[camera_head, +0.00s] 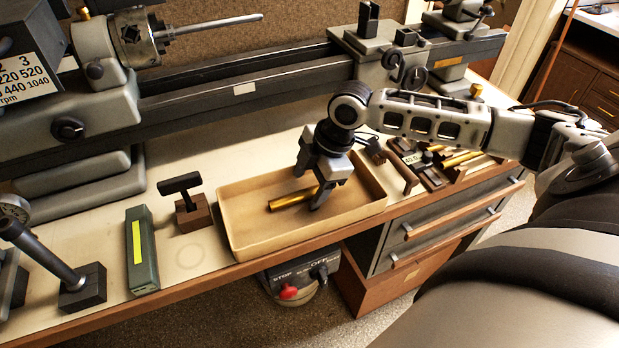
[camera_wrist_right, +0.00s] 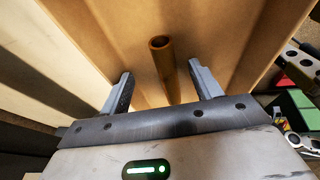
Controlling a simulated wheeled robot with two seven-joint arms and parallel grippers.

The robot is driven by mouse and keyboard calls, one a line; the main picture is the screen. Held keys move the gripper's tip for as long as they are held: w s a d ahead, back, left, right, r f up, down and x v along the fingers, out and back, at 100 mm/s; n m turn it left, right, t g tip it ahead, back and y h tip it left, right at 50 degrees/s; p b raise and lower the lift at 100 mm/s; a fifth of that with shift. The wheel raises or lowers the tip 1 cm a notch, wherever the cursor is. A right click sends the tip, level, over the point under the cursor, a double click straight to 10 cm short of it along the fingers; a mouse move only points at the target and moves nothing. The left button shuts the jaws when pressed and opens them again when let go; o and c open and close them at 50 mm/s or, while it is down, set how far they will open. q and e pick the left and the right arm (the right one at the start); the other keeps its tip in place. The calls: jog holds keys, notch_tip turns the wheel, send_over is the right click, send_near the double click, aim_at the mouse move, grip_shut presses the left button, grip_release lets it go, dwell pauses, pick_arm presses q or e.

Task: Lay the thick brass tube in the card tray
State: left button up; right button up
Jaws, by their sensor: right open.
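The thick brass tube (camera_head: 292,199) lies in the card tray (camera_head: 250,239), on its floor towards the right side. In the right wrist view the tube (camera_wrist_right: 163,68) runs between the two fingers, with gaps on both sides. My right gripper (camera_head: 308,189) is open and reaches down into the tray around the tube. It also shows in the right wrist view (camera_wrist_right: 162,88), its fingers apart. Part of the tube is hidden behind a finger in the head view. My left gripper is not in view.
A lathe (camera_head: 250,75) stands along the back of the bench. Left of the tray are a wooden block with a black T-handle (camera_head: 193,212) and a green box (camera_head: 140,250). A rack with brass tubes (camera_head: 460,160) stands to the right. A red switch (camera_head: 288,292) sits below the bench edge.

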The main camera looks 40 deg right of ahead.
jog(key=shift+s+r+p, duration=0.1)
jog(key=shift+r+p, duration=1.1)
jog(key=shift+r, duration=2.65)
